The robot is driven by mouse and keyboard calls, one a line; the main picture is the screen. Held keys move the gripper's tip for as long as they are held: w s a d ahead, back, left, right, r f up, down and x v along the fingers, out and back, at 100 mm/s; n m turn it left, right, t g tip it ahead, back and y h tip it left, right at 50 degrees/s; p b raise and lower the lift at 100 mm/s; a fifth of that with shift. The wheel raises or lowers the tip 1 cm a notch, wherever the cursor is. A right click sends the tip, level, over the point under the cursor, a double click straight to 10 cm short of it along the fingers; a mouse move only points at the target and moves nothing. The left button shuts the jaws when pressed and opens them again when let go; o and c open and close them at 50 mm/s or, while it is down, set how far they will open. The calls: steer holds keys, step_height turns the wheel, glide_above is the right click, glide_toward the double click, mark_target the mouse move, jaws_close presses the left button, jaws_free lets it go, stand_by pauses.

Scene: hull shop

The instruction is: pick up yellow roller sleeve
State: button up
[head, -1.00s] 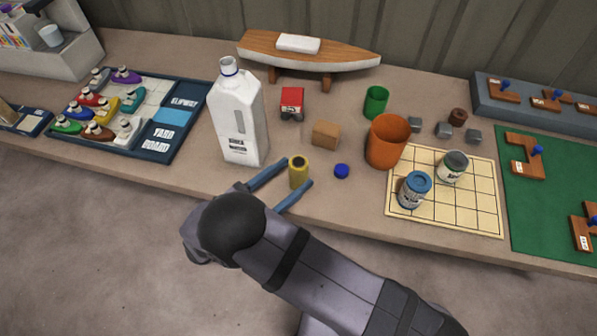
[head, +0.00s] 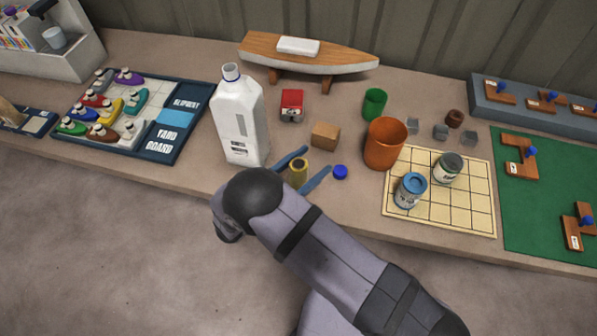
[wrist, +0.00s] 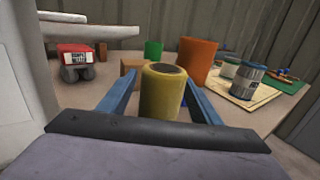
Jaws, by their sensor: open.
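The yellow roller sleeve (head: 299,172) stands upright near the front edge of the bench. My gripper (head: 306,167) is open, with one blue finger on each side of the sleeve. In the wrist view the sleeve (wrist: 163,91) stands between the two open fingers (wrist: 160,98), with a gap visible to its right. I cannot tell whether the left finger touches it. The lower part of the sleeve is hidden by my gripper in the wrist view.
A white jug (head: 240,120) stands just left of the sleeve. A gridded mat (head: 455,205) with two cans lies right.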

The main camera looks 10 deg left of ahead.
steer(key=c, duration=1.1)
steer(key=shift+r+b, duration=0.65)
steer(key=shift+r, duration=4.4)
